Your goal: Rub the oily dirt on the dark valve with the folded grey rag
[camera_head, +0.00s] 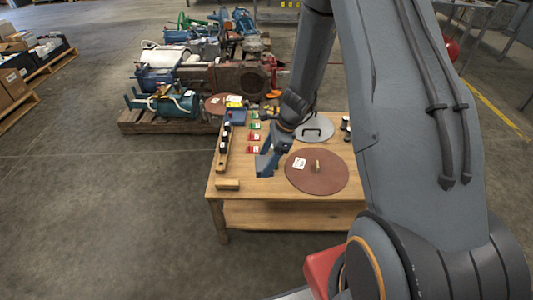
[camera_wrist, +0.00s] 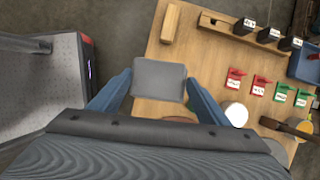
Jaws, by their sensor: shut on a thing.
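My gripper (camera_head: 266,164) hangs over the front of the wooden table, left of a round brown lid. In the wrist view my gripper (camera_wrist: 159,82) has its blue fingers on either side of the folded grey rag (camera_wrist: 158,80), a flat grey square. It is shut on the rag, above the table top. A dark red-brown machine part with a round dark flange (camera_head: 253,83) lies on the pallet behind the table. It may be the dark valve, but I cannot be sure. No oily dirt can be made out at this size.
The wooden table (camera_head: 280,210) carries a brown lid with a handle (camera_head: 325,176), a wooden block (camera_head: 227,184), a rail with black blocks (camera_head: 224,145), and red and green tagged pieces (camera_head: 254,137). A loaded pallet (camera_head: 150,126) stands behind.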

